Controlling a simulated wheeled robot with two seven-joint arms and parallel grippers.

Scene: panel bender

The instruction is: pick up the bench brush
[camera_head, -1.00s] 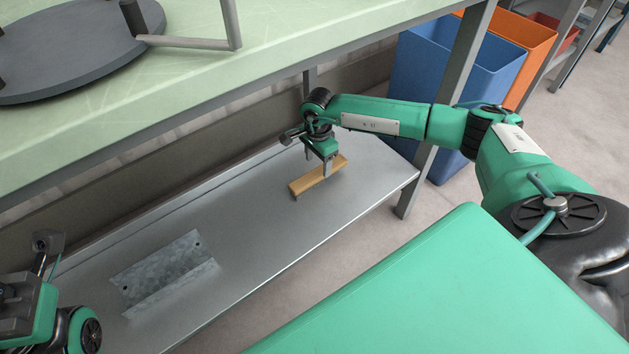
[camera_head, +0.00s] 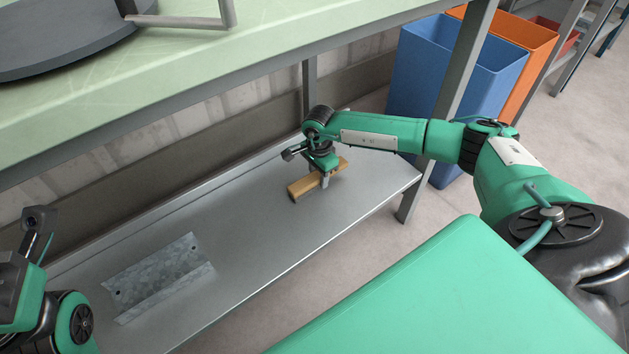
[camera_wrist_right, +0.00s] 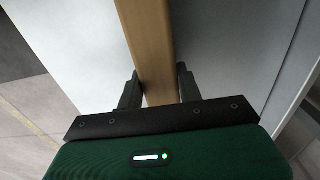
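The bench brush (camera_head: 302,188) lies on the grey lower shelf, its long wooden back running diagonally. In the right wrist view its wooden back (camera_wrist_right: 150,40) runs from the top edge down between the fingers. My right gripper (camera_head: 325,176) is down over the brush, toward its far right end. Its two fingers (camera_wrist_right: 158,88) stand one on each side of the wood, very close to it; a narrow gap seems to show on the right, and firm contact is not visible. The bristles are hidden. My left gripper (camera_head: 38,225) is partly in view at the left edge, away from the brush.
A bent sheet-metal piece (camera_head: 160,275) lies on the lower shelf (camera_head: 255,225), left of the brush. The green tabletop (camera_head: 200,65) overhangs the shelf. A table leg (camera_head: 448,110) and a blue bin (camera_head: 440,65) stand to the right. The shelf around the brush is clear.

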